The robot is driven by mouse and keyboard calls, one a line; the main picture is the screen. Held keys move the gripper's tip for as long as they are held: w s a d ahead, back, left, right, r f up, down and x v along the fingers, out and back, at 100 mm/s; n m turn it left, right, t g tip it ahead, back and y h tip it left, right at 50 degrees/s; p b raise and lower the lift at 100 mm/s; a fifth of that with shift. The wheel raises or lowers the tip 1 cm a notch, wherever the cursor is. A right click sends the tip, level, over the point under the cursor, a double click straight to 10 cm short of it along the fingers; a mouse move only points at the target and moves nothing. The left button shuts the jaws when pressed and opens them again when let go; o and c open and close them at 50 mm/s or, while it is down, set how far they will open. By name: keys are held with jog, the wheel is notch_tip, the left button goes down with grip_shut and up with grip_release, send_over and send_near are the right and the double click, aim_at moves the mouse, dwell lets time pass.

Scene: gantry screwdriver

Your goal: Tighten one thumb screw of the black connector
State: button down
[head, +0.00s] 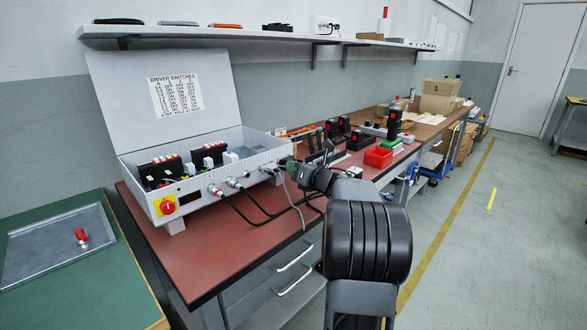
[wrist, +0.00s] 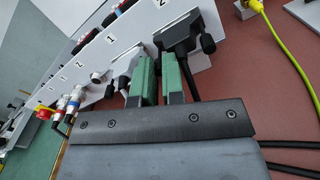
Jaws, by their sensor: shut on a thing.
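The black connector (wrist: 182,32) is plugged into the grey panel beside the label 2 in the wrist view, its cable running down past my right finger. One thumb screw (wrist: 208,43) shows on its right side, clear of my gripper. My gripper (wrist: 160,62) has two green fingers with a narrow gap, their tips at the connector's left side. They are shut on what appears to be the left thumb screw, largely hidden between the tips. In the head view my gripper (head: 289,163) is at the right end of the box front.
A grey connector (wrist: 124,64) sits close left of my fingers, by label 1. The open control box (head: 185,190) stands on the red-brown bench (head: 195,263). Black cables (head: 240,210) hang from its front. A red bin (head: 378,156) stands farther right.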

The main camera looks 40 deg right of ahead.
jog(key=c, duration=1.5)
grip_release()
jog(key=s, duration=0.4)
jog(key=s+d+p, duration=0.1)
jog(key=s, duration=0.4)
jog(key=s+d, duration=0.1)
jog(key=s, duration=0.3)
jog(key=shift+s+d+p, duration=0.2)
jog(key=shift+s+p, duration=0.15)
